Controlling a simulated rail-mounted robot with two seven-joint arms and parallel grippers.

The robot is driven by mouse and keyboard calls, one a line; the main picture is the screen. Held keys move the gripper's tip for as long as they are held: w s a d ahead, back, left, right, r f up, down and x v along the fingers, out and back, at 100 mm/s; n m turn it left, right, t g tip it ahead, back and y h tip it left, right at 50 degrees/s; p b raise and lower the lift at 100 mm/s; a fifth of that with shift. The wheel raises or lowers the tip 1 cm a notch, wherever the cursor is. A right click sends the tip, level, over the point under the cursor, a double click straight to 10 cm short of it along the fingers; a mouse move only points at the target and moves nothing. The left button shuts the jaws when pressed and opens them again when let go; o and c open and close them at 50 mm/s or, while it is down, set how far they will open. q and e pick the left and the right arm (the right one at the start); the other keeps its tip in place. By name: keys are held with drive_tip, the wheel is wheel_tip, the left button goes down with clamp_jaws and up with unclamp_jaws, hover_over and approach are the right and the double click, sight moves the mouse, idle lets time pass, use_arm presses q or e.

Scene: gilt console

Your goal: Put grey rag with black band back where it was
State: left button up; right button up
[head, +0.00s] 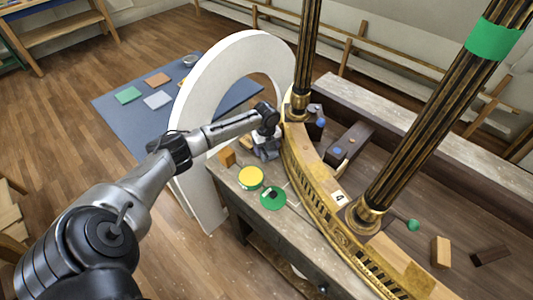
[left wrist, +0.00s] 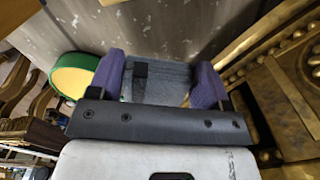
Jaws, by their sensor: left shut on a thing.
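My left gripper (head: 266,144) is over the back end of the workbench, beside the gilt curved rail (head: 297,178). In the left wrist view its two purple-padded fingers (left wrist: 158,78) are closed on the grey rag (left wrist: 165,88), one on each side. A black band shows near the rag's left side. In the head view the gripper mostly hides the rag, and I cannot tell whether it touches the bench top. My right gripper is in neither view.
A yellow-lidded tin (head: 250,178) and green disc (head: 272,198) stand on the bench near a small wooden block (head: 227,157). A white arch (head: 190,125) rises left. Dark columns (head: 440,110) rise right. A blue mat (head: 128,112) holds several flat squares.

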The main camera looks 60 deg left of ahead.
sight(266, 152)
use_arm(q)
drive_tip(key=shift+f, duration=1.7)
drive_tip(key=shift+f, duration=0.15)
drive_tip(key=o, duration=0.6)
drive_tip(key=shift+r, duration=0.25)
wheel_tip(266, 152, up, 12)
drive_tip(key=shift+f+p, duration=0.1)
drive_tip(key=shift+p, duration=0.3)
